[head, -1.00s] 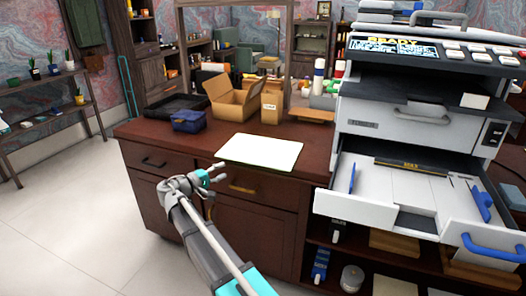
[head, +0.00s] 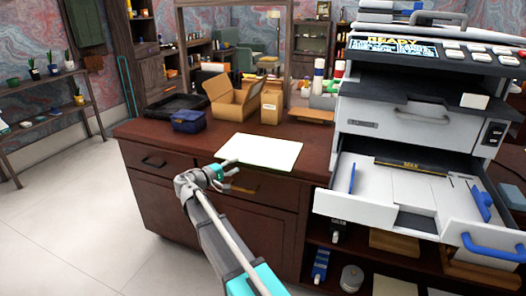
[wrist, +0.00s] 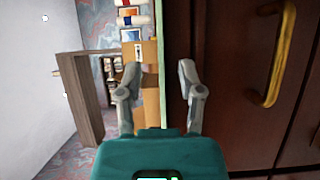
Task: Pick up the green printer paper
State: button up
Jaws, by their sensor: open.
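The printer paper (head: 262,152) is a pale, faintly green-white sheet lying flat on the dark red-brown desk top (head: 180,138), near its front edge. My gripper (head: 232,174) is at the front edge of the desk in the head view, just below the sheet's lower left corner.
A large printer (head: 410,130) stands right of the paper with its tray (head: 405,185) pulled out. Behind the paper are a cardboard box (head: 232,98) and a blue box (head: 188,121). Drawer fronts with a brass handle (wrist: 275,55) are close beside the gripper.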

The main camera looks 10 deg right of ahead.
aim_at(242, 161)
jog(key=shift+x, duration=2.1)
jog(key=shift+a, duration=0.1)
grip_shut()
